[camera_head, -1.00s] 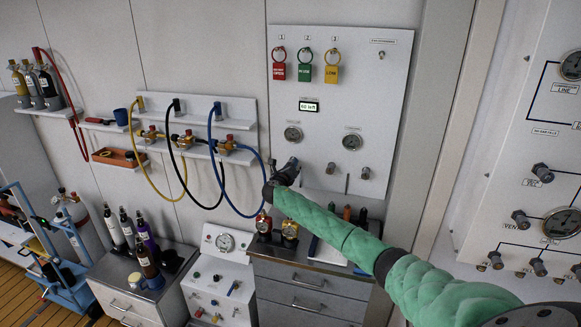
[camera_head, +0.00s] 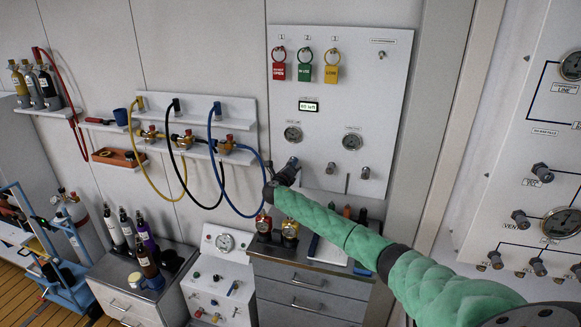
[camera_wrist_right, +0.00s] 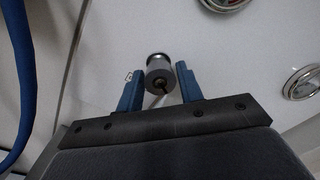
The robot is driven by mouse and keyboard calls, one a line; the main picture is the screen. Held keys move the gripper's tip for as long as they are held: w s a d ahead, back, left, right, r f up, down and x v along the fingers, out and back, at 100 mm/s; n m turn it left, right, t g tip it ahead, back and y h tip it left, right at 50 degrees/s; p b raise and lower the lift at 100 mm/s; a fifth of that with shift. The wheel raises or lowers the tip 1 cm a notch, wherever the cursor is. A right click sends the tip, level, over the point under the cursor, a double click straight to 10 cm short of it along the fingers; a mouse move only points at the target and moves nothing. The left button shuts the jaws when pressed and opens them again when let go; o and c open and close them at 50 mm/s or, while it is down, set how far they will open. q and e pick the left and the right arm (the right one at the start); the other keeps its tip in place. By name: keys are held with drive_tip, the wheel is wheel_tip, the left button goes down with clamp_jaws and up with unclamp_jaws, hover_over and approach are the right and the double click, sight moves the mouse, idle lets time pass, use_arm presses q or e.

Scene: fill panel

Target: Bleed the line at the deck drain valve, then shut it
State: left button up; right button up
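My right gripper (camera_head: 270,168) is at the lower left of the white wall panel (camera_head: 365,90). It also shows in the right wrist view (camera_wrist_right: 160,78), with its two blue fingers on either side of a round grey valve knob (camera_wrist_right: 158,68). Gaps show between the fingers and the knob, so the gripper is open around it. In the head view the gripper and wrist hide this knob. I cannot read a label that names it as the deck drain valve. My left gripper is in neither view.
The panel carries two gauges, two other knobs (camera_head: 331,168), a small display (camera_head: 308,106) and three coloured tags. A blue hose (camera_head: 236,207) hangs just left of my gripper. A grey drawer cabinet (camera_head: 305,282) stands below, and another valve panel (camera_head: 497,205) is at right.

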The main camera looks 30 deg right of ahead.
drive_tip(key=shift+o, duration=1)
drive_tip(key=b+v, duration=0.3)
drive_tip(key=v, duration=0.4)
drive_tip(key=shift+s+a+b, duration=0.2)
drive_tip(key=shift+a+b, duration=0.1)
drive_tip(key=shift+b, duration=0.1)
idle(0.5)
